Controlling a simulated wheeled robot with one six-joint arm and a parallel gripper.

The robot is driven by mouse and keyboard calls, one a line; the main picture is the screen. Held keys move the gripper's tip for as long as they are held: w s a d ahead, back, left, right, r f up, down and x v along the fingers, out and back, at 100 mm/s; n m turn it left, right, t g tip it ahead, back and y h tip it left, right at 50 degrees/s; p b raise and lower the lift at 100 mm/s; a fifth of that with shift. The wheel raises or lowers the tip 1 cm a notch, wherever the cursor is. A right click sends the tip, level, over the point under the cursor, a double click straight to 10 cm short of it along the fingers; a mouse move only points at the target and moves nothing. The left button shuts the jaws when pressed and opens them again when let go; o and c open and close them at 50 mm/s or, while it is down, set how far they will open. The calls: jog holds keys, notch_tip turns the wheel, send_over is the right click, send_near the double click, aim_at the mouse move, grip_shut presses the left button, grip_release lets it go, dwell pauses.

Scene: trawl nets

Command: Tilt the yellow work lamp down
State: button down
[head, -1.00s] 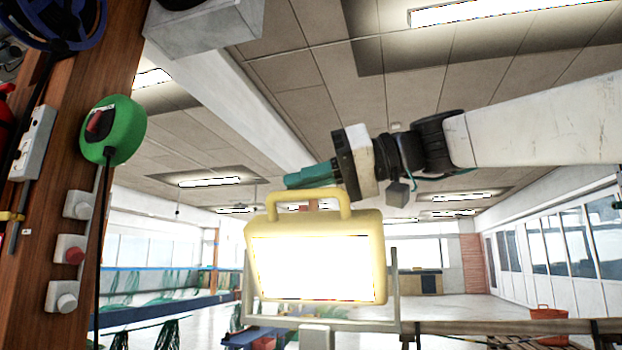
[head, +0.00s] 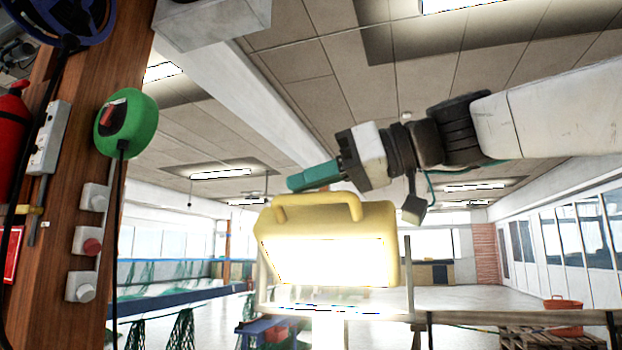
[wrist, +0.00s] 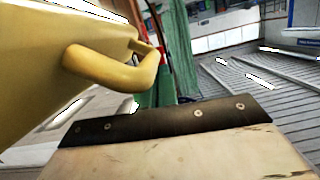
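The yellow work lamp (head: 330,222) is lit, in a frame on a stand. Its bright face tips downward and its top shows in the head view. Its yellow tube handle (head: 318,200) stands along the top edge. My gripper (head: 302,181), with teal fingers, lies sideways just above and behind the handle. In the wrist view the lamp's housing (wrist: 50,50) and handle (wrist: 115,70) fill the left, with my teal fingers (wrist: 165,65) partly hidden beyond the handle. Whether they touch the lamp, and any gap between them, cannot be made out.
At the left a wooden post (head: 75,220) carries a green cable reel (head: 127,122), switch boxes and a red extinguisher (head: 12,135). A rail (head: 500,318) runs at the lower right, with an orange tub (head: 563,312) beyond. The floor behind the lamp looks open.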

jog(key=shift+w+r, duration=0.1)
jog(key=shift+r, duration=0.25)
notch_tip(320, 180, up, 3)
jog(key=shift+w+r, duration=0.1)
jog(key=v, duration=1)
jog(key=shift+d, duration=0.15)
